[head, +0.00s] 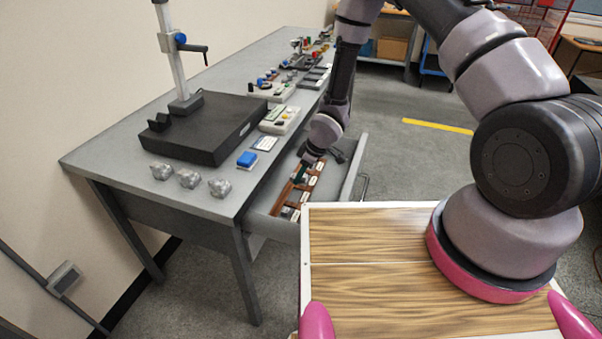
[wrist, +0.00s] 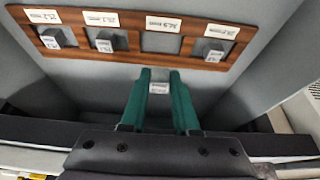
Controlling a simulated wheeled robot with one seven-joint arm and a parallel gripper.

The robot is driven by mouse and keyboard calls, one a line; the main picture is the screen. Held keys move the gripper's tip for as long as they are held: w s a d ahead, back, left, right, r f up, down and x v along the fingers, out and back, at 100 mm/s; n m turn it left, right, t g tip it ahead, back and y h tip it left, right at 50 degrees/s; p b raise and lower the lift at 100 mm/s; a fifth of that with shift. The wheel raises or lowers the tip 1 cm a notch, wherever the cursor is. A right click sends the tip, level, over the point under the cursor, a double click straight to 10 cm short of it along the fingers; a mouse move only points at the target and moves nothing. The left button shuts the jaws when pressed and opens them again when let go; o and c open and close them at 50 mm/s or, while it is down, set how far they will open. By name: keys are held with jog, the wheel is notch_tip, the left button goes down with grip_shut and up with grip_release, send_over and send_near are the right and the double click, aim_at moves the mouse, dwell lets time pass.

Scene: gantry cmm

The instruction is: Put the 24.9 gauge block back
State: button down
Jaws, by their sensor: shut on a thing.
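My gripper (wrist: 160,76) has two green fingers, shut on a small gauge block (wrist: 159,88) with a white label too small to read. The wooden rack (wrist: 120,48) lies ahead of the fingertips in the wrist view. Its third slot from the left (wrist: 160,42) is empty; the label above it is blurred. The other visible slots hold grey blocks. The held block is apart from the empty slot in the picture; its height above the drawer floor is unclear. In the head view my gripper (head: 302,170) is over the rack (head: 281,200), and the block cannot be made out.
The rack lies in an open drawer (head: 262,196) under the grey bench (head: 120,165). A black plate with a stand (head: 205,130), a blue block (head: 247,158) and several grey metal parts (head: 189,178) are on the bench. The drawer's right wall (head: 353,170) is close.

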send_over(297, 196)
jog(key=d, duration=0.1)
jog(key=shift+s+f, duration=0.2)
jog(key=shift+f, duration=1.2)
jog(key=shift+s+f, duration=0.15)
jog(key=shift+f, duration=1.2)
jog(key=shift+d+f, duration=0.1)
jog(key=shift+f, duration=0.75)
jog(key=shift+c, duration=1.5)
grip_release()
jog(key=shift+o, duration=0.2)
notch_tip(297, 196, up, 7)
